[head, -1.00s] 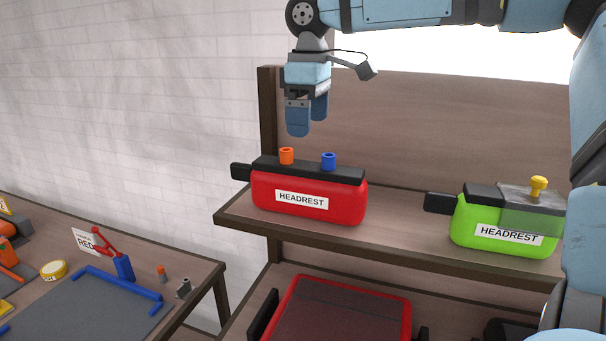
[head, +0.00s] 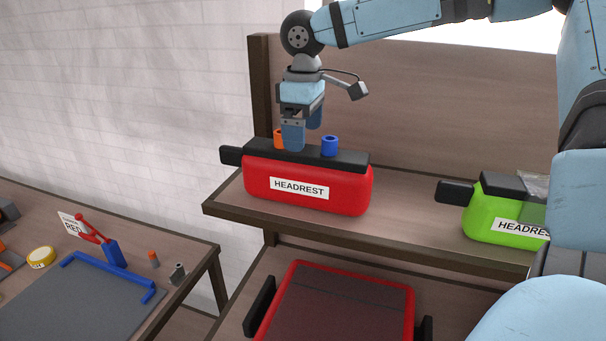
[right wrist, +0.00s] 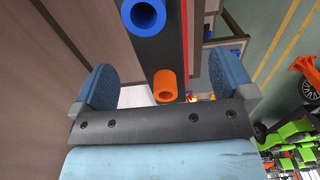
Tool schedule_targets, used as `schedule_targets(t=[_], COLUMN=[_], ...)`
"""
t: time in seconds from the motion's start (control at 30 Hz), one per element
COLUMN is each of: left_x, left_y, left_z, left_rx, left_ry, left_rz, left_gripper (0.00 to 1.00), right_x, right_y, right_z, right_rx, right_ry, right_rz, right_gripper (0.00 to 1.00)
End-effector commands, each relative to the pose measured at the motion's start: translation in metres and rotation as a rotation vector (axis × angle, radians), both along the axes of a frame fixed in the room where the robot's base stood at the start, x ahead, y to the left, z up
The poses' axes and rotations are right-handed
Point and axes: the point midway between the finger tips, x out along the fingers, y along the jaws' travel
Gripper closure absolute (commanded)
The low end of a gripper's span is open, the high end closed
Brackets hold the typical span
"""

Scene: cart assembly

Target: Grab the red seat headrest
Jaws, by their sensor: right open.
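The red seat headrest (head: 340,201) stands on the upper shelf, with a white HEADREST label, a black top bar, an orange peg (head: 279,138) and a blue peg (head: 330,146). My right gripper (head: 302,140) is open, pointing down just above the black top, near the orange peg. In the right wrist view its fingers (right wrist: 165,88) are spread to either side of the black top bar, with the orange peg (right wrist: 165,86) between them and the blue peg (right wrist: 143,14) beyond. Whether a finger touches the headrest cannot be told. My left gripper is not in view.
A green headrest (head: 485,216) stands on the same shelf (head: 405,226) to the right. A red-rimmed part (head: 408,318) lies on the lower shelf. A workbench at left holds a grey mat (head: 75,300), blue bars and yellow tape (head: 41,257). A back panel (head: 430,110) stands behind the shelf.

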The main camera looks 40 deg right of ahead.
Motion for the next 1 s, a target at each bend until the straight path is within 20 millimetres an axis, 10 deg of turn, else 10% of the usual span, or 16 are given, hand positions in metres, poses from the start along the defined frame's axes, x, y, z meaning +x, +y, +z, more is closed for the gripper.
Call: schedule_targets(t=[0.7, 1.0], left_x=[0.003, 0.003], left_y=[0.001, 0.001], left_z=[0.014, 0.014], left_rx=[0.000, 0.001], left_ry=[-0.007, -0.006], left_rz=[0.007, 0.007], left_gripper=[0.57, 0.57], right_x=[0.003, 0.003], right_y=[-0.002, -0.002], right_z=[-0.055, -0.054], right_rx=[0.000, 0.000], right_ry=[-0.001, 0.000], right_rz=[0.001, 0.000], right_gripper=[0.00, 0.69])
